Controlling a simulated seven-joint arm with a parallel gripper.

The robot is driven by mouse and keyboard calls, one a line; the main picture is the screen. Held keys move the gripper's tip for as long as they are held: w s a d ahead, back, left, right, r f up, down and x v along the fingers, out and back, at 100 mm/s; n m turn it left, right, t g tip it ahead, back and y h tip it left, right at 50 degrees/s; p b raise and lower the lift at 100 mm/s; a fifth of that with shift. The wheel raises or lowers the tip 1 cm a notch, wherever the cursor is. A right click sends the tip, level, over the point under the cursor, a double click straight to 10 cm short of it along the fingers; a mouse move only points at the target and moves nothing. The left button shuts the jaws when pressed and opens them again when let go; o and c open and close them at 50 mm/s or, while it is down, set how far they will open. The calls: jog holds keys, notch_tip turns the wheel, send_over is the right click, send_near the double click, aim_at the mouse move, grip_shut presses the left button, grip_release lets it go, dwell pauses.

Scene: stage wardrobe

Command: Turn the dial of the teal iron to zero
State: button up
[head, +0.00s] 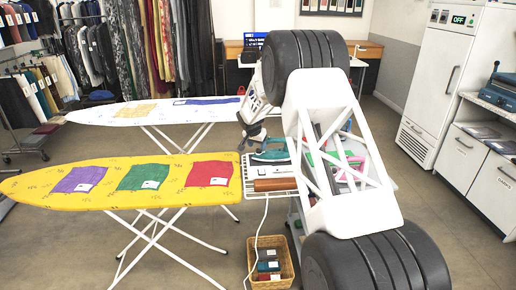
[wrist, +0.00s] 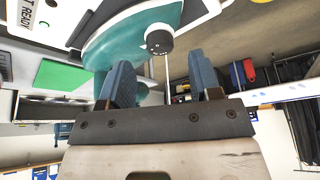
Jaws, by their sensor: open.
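The teal iron (head: 270,155) rests on the white stand beside the ironing boards in the head view, partly behind my arm. In the wrist view the teal iron (wrist: 125,38) fills the upper left, and its round black dial (wrist: 159,41) faces my gripper. Small pale marks show on the dial, too small to read. My gripper (wrist: 158,60) is open and empty. Its two blue fingers stand on either side of the dial's line, with the dial just beyond the fingertips, apparently untouched. In the head view my gripper (head: 251,138) is just above and left of the iron.
A wooden roller (head: 275,184) lies in front of the iron. A yellow ironing board (head: 110,187) with coloured cloths is at left, a white board (head: 150,112) behind it. A wicker basket (head: 261,271) stands on the floor. A white cord (head: 262,220) hangs near the stand.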

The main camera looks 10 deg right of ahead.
aim_at(259, 150)
jog(key=shift+v, duration=2.25)
jog(key=shift+a, duration=0.1)
jog(key=m+g, duration=0.1)
jog(key=m, duration=0.2)
jog(key=w+a+m+h, duration=0.1)
jog(key=m, duration=0.2)
jog(key=w+m+g+h, duration=0.1)
jog(key=m, duration=0.2)
jog(key=shift+w+a+g, duration=0.15)
jog(key=shift+a+g, duration=0.15)
jog(key=shift+a, duration=0.05)
jog(key=shift+f, duration=0.1)
jog(key=shift+x, duration=3.85)
jog(key=shift+d, duration=0.15)
